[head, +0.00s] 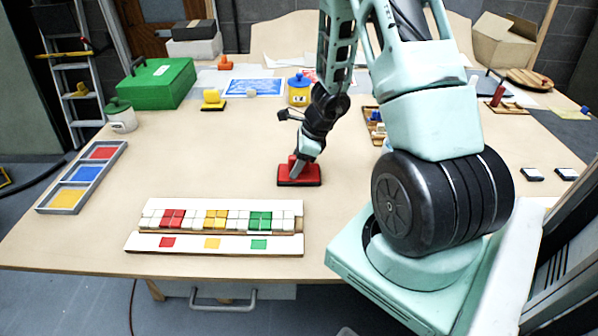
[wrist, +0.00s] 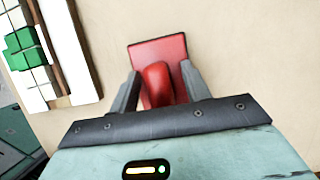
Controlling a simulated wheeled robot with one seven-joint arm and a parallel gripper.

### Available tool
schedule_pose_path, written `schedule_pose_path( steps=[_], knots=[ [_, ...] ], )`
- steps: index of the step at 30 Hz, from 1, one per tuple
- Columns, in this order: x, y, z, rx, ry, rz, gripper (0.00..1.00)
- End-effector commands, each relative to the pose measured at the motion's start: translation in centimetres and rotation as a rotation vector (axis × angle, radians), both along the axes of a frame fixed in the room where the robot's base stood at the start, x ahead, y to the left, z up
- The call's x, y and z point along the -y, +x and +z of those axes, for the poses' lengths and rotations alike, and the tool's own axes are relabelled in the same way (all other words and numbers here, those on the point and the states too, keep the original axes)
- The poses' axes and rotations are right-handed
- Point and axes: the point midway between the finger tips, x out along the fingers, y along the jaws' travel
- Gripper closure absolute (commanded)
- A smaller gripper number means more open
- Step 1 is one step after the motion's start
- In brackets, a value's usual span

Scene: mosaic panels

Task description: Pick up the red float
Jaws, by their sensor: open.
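The red float (head: 299,175) lies flat on the table, with a flat red base and a raised red handle. My gripper (head: 298,168) is down at it, with the fingertips at the handle. In the wrist view the float (wrist: 172,48) sits between the fingers of my gripper (wrist: 160,88), one on each side of its red handle (wrist: 157,84). The jaws are open, and a narrow gap shows beside the handle. The near end of the float is hidden behind the gripper body.
A mosaic panel (head: 137,240) with red, yellow and green tiles lies at the front left. A grey tray (head: 45,208) with coloured sections is at the left edge. A yellow float (head: 212,98) and a yellow pot (head: 298,92) stand farther back.

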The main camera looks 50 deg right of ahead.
Motion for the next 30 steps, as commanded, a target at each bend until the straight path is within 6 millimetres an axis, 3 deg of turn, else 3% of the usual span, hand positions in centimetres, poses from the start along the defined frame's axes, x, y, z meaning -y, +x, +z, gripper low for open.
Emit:
schedule_pose_path(
  steps=[2,7,8,19,30],
  knots=[
    [0.0,0.0,0.0,0.0,0.0,0.0,0.53],
    [0.0,0.0,0.0,0.0,0.0,0.0,0.97],
    [0.0,0.0,0.0,0.0,0.0,0.0,1.0],
    [0.0,0.1,1.0,0.003,-0.001,0.001,1.0],
    [0.0,0.1,7.9,0.004,-0.003,0.003,1.0]
  ],
)
